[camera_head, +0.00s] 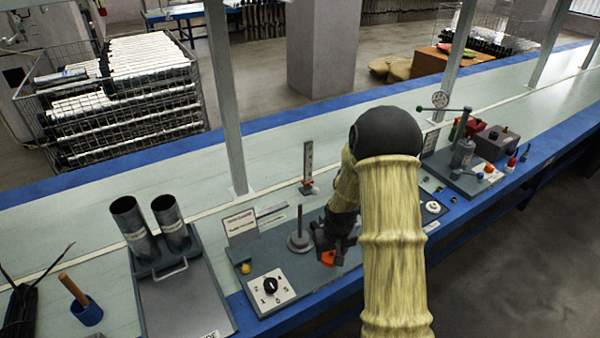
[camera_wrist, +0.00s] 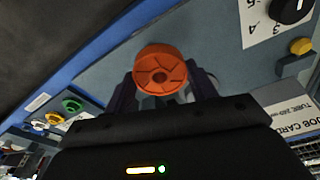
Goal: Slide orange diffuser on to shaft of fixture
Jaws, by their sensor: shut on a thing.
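The shaft is not clearly visible in the wrist view.
A dial plate (camera_head: 271,289) and a yellow button (camera_head: 245,268) lie on the fixture board. A job card (camera_head: 240,223) and an upright scale (camera_head: 308,163) stand behind. Two grey tubes (camera_head: 150,230) stand at left. A press (camera_head: 462,155) stands at right.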

